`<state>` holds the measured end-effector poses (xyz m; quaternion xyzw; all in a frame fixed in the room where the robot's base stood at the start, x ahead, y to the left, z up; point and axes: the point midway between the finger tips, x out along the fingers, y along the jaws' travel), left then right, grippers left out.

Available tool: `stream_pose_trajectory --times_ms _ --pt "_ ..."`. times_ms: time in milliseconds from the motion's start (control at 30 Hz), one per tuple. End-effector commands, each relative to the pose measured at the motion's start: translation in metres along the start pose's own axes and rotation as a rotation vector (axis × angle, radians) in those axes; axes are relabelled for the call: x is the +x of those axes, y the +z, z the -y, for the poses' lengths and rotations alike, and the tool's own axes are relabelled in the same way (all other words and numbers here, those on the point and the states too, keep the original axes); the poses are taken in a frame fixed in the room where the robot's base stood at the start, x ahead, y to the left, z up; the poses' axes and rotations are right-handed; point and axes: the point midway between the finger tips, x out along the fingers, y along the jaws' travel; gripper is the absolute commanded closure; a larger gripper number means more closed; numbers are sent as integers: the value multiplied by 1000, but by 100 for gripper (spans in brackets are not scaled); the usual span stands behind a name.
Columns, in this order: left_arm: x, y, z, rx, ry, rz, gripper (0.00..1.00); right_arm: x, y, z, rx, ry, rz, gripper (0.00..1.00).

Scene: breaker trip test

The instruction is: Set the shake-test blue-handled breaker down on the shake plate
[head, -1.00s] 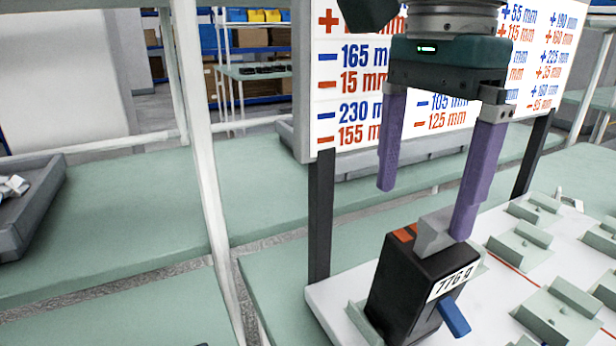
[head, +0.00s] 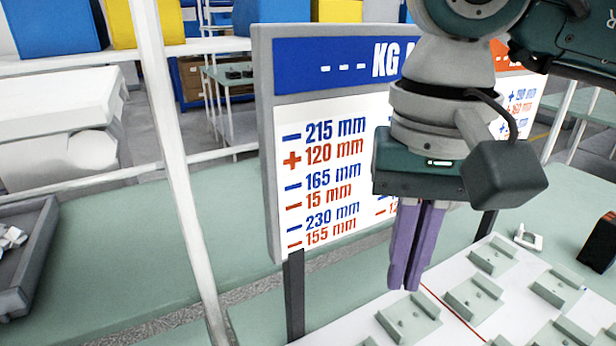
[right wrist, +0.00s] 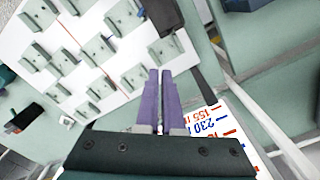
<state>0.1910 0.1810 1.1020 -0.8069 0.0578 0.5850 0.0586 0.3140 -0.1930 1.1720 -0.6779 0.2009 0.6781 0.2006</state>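My right gripper (head: 405,288) hangs over the white shake plate (head: 345,328), its purple fingers together and nothing seen between them. In the right wrist view the fingers (right wrist: 160,70) lie nearly side by side with only a thin gap. A black block (right wrist: 163,15) at the top of that view, beyond the fingertips and apart from them, looks like the breaker standing on the plate; its handle and label do not show. The head view now cuts off the spot where the breaker stood. My left gripper is in neither view.
The sign board (head: 330,180) stands close behind my right gripper on dark posts. Several pale green holders (head: 410,318) cover the plate. Another black breaker with an orange mark (head: 600,243) is at the right edge. A grey tray (head: 25,250) lies far left.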

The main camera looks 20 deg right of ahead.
Motion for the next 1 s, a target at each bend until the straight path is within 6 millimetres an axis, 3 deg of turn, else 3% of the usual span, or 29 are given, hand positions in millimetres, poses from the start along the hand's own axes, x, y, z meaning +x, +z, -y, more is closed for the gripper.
stream_pose_trajectory --times_ms 533,1000 --pt "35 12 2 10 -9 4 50 56 1 0 -11 0 1 100" --pt "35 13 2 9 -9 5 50 58 0 0 -11 -1 -1 100"
